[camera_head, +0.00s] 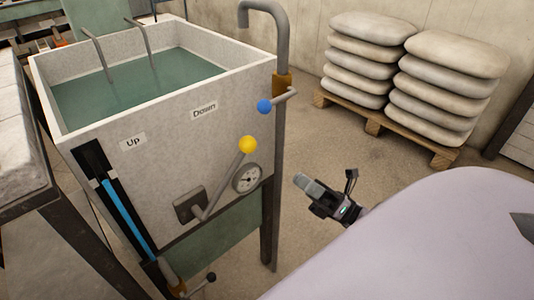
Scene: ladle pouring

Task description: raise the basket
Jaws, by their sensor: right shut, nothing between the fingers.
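A grey tank (180,140) stands at the left, filled with green water (150,88). Two bent metal rods (138,38) rise out of the water at its back; whatever hangs below them is hidden, and no basket shows. On the tank's front, a lever (222,183) with a yellow ball knob (248,144) leans up and to the right, toward the side of the "Down" label (204,110). The "Up" label (133,141) is to the left. My right gripper (306,186) is shut and empty, right of the lever and apart from it. My left gripper is out of view.
A round gauge (247,179) sits beside the lever. A vertical pipe (281,150) with a blue-knobbed valve (264,106) stands between the tank and my right gripper. Stacked sacks (445,85) lie on a pallet (373,127) behind. Open floor (330,145) surrounds the gripper.

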